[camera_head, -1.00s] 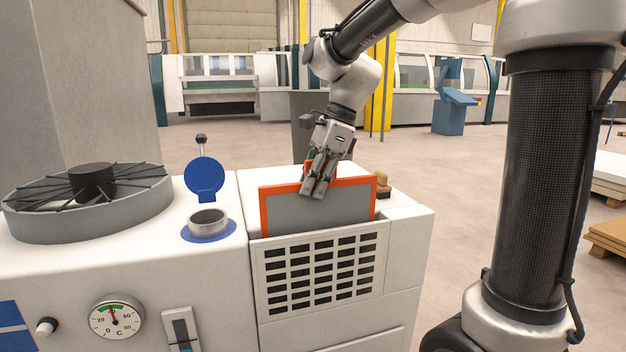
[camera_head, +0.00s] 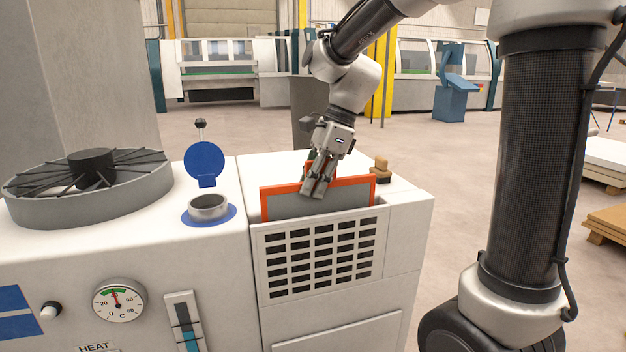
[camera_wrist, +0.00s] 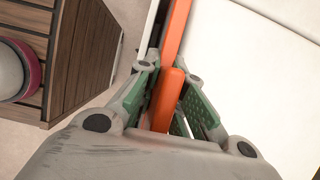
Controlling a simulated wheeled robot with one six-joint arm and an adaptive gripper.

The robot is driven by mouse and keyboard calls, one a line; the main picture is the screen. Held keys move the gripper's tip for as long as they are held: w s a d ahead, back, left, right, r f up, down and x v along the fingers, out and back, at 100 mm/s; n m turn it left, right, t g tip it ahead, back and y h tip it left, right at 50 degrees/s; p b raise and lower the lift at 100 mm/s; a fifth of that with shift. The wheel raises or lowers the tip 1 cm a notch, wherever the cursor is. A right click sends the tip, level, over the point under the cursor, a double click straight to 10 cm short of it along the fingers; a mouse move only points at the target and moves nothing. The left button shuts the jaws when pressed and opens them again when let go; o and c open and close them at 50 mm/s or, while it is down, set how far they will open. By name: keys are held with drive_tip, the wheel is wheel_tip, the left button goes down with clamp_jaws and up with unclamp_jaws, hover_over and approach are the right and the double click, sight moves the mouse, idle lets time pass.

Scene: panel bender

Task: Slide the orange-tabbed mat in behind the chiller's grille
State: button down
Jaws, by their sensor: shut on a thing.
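The mat (camera_head: 345,199) is a grey panel with an orange frame. It stands upright behind the chiller's white slotted grille (camera_head: 320,257), with its lower part hidden by the grille and its upper part sticking out above it. My gripper (camera_head: 318,187) is above the grille, shut on the mat's orange tab at the top edge. In the wrist view the orange tab (camera_wrist: 166,97) sits between the two green-lined fingers, and the orange top edge runs away above it. The bottom of the mat and the inside of the slot are hidden.
The chiller's white top (camera_head: 408,189) carries a small tan and black object (camera_head: 380,170) behind the mat. To the left are a filler neck with a raised blue cap (camera_head: 205,163) and a round fan (camera_head: 90,190). A wooden slatted surface (camera_wrist: 60,50) shows in the wrist view.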

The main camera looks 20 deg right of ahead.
drive_tip(key=shift+f, duration=0.65)
drive_tip(key=c, duration=1.5)
unclamp_jaws()
drive_tip(key=shift+o, duration=0.2)
drive_tip(key=v, duration=1.2)
drive_tip(key=shift+d, duration=0.1)
